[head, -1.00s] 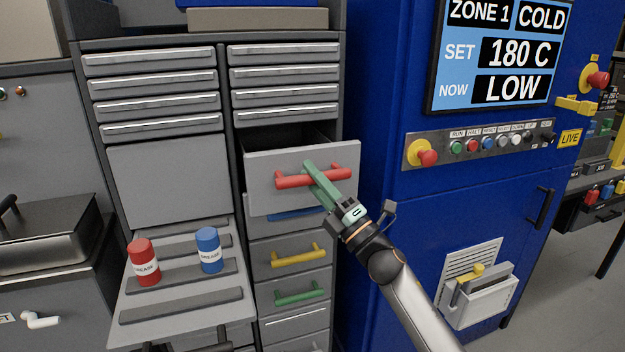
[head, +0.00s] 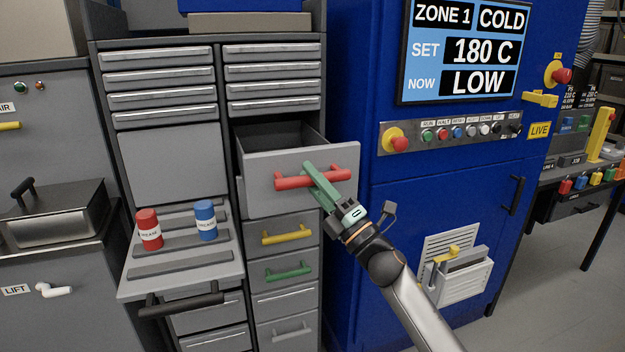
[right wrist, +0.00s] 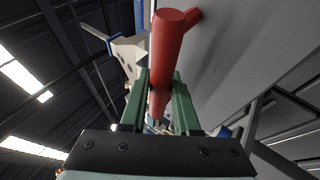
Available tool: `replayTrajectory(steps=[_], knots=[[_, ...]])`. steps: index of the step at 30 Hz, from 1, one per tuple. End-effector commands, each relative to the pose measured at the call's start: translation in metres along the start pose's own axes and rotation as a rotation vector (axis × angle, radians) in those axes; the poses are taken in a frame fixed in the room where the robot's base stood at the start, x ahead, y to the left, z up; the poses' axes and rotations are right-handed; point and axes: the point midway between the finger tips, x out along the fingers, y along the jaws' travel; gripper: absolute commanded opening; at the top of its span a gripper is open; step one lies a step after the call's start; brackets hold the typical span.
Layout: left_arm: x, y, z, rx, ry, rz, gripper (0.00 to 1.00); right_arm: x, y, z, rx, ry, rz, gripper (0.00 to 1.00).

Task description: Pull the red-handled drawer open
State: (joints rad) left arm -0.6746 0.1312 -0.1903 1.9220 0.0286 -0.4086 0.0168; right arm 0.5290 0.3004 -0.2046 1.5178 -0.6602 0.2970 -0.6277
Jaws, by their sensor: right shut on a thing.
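The red-handled drawer (head: 262,197) stands out from the grey cabinet, with its dark inside showing behind the front panel. Its red handle (head: 290,183) runs across the front. My right gripper (head: 318,178), with green fingers, is shut on the red handle. In the right wrist view the red handle (right wrist: 168,50) passes between the two green fingers. My left gripper is not in view.
Below are drawers with a yellow handle (head: 287,233) and a green handle (head: 288,270). A red can (head: 149,229) and a blue can (head: 205,220) stand on a sloped shelf to the left. A blue machine (head: 430,200) stands close on the right.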

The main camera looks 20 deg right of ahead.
Motion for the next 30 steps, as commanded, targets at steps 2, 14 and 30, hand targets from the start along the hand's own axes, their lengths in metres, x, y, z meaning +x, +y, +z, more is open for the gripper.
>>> replayTrajectory(steps=[2, 14, 30], knots=[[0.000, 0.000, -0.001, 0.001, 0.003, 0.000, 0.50, 0.000, 0.000, 0.000, 0.000, 0.001, 0.000, 0.00], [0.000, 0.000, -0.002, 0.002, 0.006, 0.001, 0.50, 0.000, 0.000, 0.000, 0.000, 0.000, 0.000, 0.42], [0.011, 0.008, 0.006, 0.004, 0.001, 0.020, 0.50, -0.085, -0.003, -0.001, 0.000, 0.001, -0.003, 0.42]])
